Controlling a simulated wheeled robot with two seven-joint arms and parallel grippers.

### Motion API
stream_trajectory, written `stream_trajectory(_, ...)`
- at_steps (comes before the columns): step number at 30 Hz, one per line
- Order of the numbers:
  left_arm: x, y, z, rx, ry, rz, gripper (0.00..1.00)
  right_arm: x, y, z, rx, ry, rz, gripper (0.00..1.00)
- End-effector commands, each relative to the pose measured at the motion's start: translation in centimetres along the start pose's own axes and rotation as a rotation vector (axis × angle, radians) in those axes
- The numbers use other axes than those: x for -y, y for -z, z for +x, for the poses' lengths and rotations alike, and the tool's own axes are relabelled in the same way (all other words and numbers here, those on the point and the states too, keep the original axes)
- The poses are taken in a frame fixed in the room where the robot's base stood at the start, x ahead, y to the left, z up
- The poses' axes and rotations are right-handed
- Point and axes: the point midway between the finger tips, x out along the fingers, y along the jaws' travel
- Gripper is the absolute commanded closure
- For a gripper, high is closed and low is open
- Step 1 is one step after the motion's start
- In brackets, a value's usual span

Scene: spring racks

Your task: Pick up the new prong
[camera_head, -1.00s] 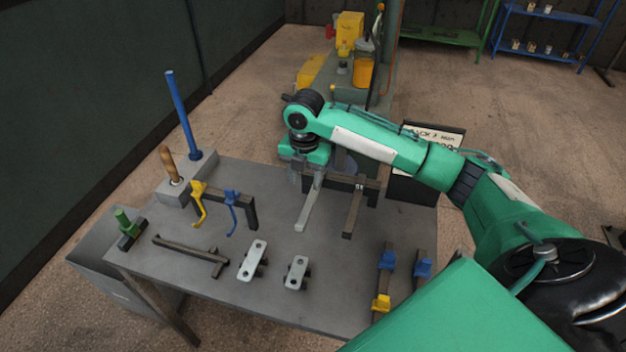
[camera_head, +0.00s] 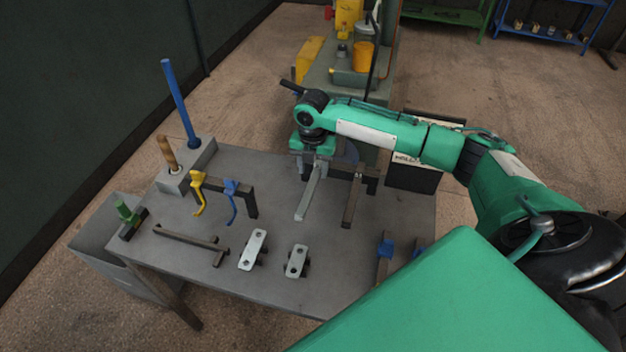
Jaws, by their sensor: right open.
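A light grey prong (camera_head: 308,197), which looks like the new one, juts toward the front of the table from a dark rack (camera_head: 368,178). A darker brown prong (camera_head: 352,204) juts from the same rack to its right. My right gripper (camera_head: 315,172) comes down from above at the back end of the light prong. Its jaws are open around or just above that end; whether they touch it I cannot tell. The gripper hides the left part of the rack. My left gripper is not in view.
On the table (camera_head: 200,263) stand a rack with yellow and blue hooks (camera_head: 232,190), a dark T-shaped bar (camera_head: 190,245), two metal plates (camera_head: 253,250) and a block with a wooden handle (camera_head: 168,152). A blue post (camera_head: 180,105) rises at the back left.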

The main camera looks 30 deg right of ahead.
Motion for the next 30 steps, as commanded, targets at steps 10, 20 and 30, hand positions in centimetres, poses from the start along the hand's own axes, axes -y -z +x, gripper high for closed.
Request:
stream_trajectory(10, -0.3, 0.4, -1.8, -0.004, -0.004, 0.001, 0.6, 0.1, 0.2, 4.0, -0.001, 0.0, -0.001, 0.53)
stream_trajectory(20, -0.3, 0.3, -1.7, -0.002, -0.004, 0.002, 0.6, 0.1, 0.1, 4.1, 0.0, 0.0, -0.001, 0.76)
stream_trajectory(30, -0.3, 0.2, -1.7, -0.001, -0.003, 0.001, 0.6, 0.0, 0.1, 3.9, 0.001, -0.002, 0.0, 1.0)
